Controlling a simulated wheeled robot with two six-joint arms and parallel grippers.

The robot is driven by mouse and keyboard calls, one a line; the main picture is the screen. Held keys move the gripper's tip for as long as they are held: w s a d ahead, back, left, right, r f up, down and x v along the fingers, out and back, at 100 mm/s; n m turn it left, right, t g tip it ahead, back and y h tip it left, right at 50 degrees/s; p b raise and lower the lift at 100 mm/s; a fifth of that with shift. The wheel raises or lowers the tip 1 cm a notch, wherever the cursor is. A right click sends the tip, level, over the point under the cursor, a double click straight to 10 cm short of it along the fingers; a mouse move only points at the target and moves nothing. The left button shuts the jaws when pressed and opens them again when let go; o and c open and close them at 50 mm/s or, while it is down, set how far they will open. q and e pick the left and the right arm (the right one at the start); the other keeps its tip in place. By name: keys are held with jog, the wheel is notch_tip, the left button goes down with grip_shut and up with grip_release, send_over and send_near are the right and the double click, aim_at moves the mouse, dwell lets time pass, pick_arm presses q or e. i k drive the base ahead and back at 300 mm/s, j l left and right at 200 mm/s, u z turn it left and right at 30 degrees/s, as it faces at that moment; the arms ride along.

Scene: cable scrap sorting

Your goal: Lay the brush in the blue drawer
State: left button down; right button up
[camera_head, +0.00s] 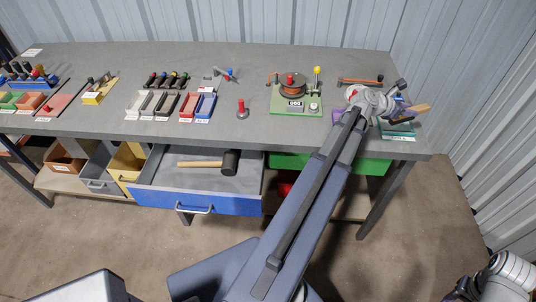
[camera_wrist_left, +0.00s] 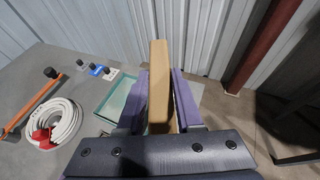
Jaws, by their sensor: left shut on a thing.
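The brush (camera_head: 419,108) shows as a pale wooden piece at the right end of the bench. In the left wrist view its wooden part (camera_wrist_left: 158,85) stands between the purple fingers. Its bristles cannot be made out. My left gripper (camera_head: 404,109) is shut on it, above or beside a teal tray (camera_head: 398,131); the exact height is unclear. The blue drawer (camera_head: 211,204) is pulled open under the bench, left of my left arm. A mallet with a black head (camera_head: 231,162) and wooden handle lies in its rear part. The front part of its floor is bare.
A green drawer (camera_head: 374,166) is partly behind my left arm. A green board with a reel (camera_head: 295,99), a red-topped peg (camera_head: 242,110) and small coloured trays stand on the bench (camera_head: 340,62). A white cable coil (camera_wrist_left: 52,122) lies near the teal tray.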

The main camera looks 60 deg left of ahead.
aim_at(210, 189)
jog(key=k+j+z, duration=0.25)
jog(key=z, duration=0.15)
jog(key=k+j, duration=0.5)
jog(key=k, duration=0.2)
jog(key=k+j, duration=0.5)
jog(key=k, duration=0.15)
jog(key=k+j, duration=0.5)
jog(key=k, duration=0.2)
jog(key=k+j, duration=0.5)
jog(key=k, duration=0.15)
